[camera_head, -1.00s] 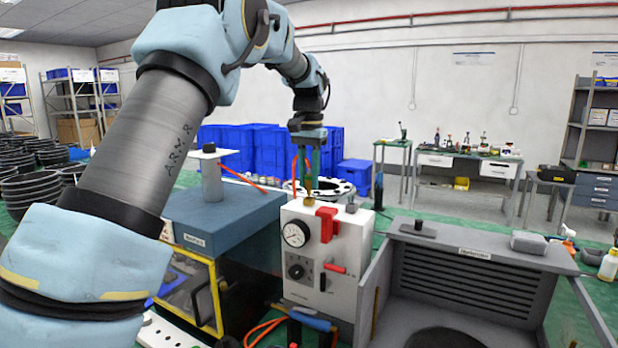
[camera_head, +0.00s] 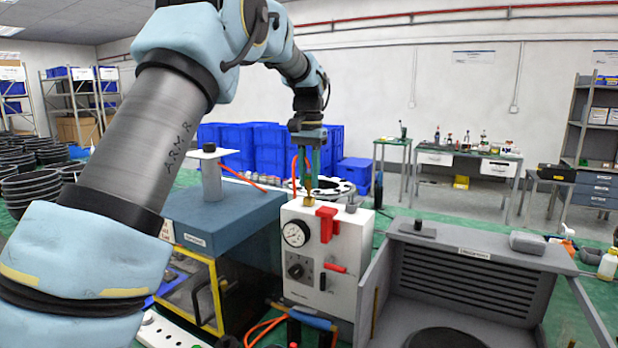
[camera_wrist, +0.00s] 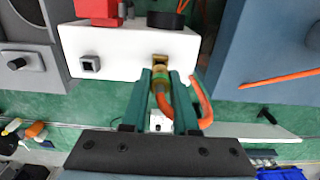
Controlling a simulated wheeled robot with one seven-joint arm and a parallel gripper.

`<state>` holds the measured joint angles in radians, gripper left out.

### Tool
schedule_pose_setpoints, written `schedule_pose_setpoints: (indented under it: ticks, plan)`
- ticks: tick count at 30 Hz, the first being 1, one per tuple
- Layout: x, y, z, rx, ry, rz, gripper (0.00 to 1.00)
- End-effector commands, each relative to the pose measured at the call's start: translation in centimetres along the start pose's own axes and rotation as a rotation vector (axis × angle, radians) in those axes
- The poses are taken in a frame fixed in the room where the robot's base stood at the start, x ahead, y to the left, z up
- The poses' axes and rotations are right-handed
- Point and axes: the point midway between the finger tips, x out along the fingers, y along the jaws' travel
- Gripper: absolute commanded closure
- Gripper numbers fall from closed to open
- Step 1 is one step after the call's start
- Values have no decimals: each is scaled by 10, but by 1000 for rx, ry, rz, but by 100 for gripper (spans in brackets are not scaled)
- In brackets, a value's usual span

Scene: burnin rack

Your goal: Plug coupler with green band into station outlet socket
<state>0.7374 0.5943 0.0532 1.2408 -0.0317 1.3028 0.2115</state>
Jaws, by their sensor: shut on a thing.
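My gripper (camera_head: 308,176) is over the top of the white station box (camera_head: 330,262), pointing down. In the wrist view, its two green fingers (camera_wrist: 160,92) are shut on the brass coupler (camera_wrist: 158,84), which has a green band. An orange hose (camera_wrist: 165,106) runs back from the coupler between the fingers. A square brass outlet socket (camera_wrist: 160,61) on the station lies right at the coupler's tip. I cannot tell whether the coupler is inside it or only touching. In the head view, a brass fitting (camera_head: 308,199) shows under the fingers.
A blue-topped cabinet (camera_head: 215,218) stands left, and an open grey bin-like unit (camera_head: 470,262) stands right.

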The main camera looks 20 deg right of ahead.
Motion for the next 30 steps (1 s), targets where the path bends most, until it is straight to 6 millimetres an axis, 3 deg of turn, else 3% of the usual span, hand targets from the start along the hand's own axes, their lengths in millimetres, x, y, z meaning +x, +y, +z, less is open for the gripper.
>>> schedule_pose_setpoints:
  ticks: [25,26,30]
  plan:
    - [18,0,0,0,1,0,100]
    - [18,0,0,0,1,0,71]
    - [18,0,0,0,1,0,55]
